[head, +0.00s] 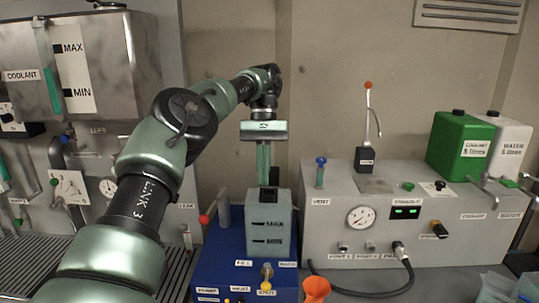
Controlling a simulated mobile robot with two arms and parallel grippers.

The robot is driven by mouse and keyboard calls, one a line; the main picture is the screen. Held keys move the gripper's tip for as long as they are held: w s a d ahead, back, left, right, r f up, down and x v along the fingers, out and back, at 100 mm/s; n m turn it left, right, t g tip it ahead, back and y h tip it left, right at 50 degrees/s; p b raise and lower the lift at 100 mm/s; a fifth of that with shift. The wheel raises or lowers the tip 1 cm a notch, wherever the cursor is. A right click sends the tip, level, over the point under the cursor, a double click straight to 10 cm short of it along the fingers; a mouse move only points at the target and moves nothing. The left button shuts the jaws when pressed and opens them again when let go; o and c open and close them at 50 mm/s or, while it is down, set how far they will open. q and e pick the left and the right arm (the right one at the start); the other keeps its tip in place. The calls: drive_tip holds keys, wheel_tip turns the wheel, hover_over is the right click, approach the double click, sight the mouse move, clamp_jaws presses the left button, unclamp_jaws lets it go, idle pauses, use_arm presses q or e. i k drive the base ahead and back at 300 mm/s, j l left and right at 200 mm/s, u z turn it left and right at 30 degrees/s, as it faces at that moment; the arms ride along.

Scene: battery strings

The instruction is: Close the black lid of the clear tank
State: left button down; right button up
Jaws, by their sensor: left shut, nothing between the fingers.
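The clear tank (267,230), a pale box marked MAX and MIN, stands on a blue unit. Its top shows a dark opening (268,195). A small black piece (275,175), which looks like the lid standing upright, shows at the back right of the opening, partly hidden by my fingers. My left gripper (263,183) points down just above the tank's top, its green fingers shut and empty. I cannot tell whether the fingers touch the lid. My right gripper is out of view.
The blue unit (230,255) has a red-knobbed lever (205,219) at its left. A grey console (430,235) with a gauge stands to the right, with green (460,145) and white canisters on top. An orange funnel (316,289) is in front.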

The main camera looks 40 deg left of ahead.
sight(274, 173)
drive_tip(key=i+j, duration=0.75)
drive_tip(key=j, duration=0.25)
